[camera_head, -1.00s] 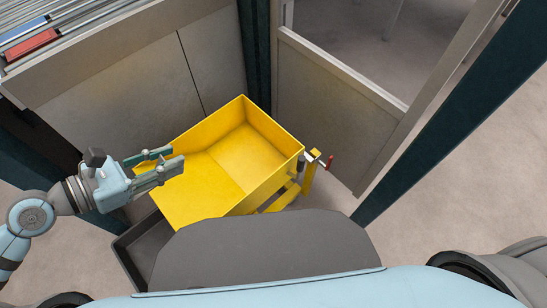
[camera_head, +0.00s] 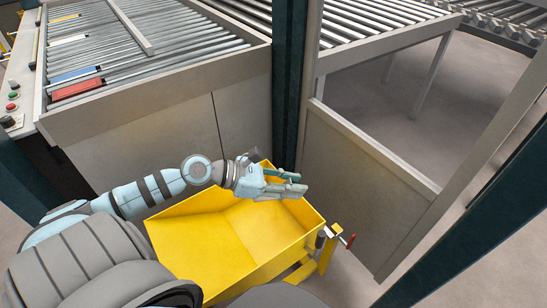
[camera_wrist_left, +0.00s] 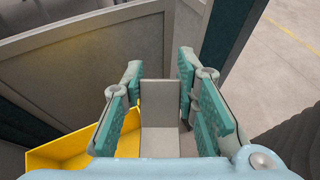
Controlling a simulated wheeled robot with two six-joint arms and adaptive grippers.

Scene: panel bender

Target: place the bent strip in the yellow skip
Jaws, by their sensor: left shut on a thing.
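The bent strip (camera_wrist_left: 160,130) is a plain grey piece with a bend across it, seen between the fingers in the left wrist view. My left gripper (camera_head: 296,183) is shut on it, above the far right part of the yellow skip (camera_head: 205,245). The fingers also show in the left wrist view (camera_wrist_left: 163,95). In the head view I cannot make out the strip at the fingers. The skip is an open tilted box, and the part of its floor that I see is bare. It also shows at lower left in the left wrist view (camera_wrist_left: 68,146). My right gripper is out of view.
A roller table (camera_head: 160,65) with a red piece (camera_head: 77,89) and a blue piece (camera_head: 75,74) stands behind the skip. A dark post (camera_head: 289,90) and a grey panel (camera_head: 355,190) stand close behind the gripper. A red-handled fitting (camera_head: 348,241) is at the skip's right.

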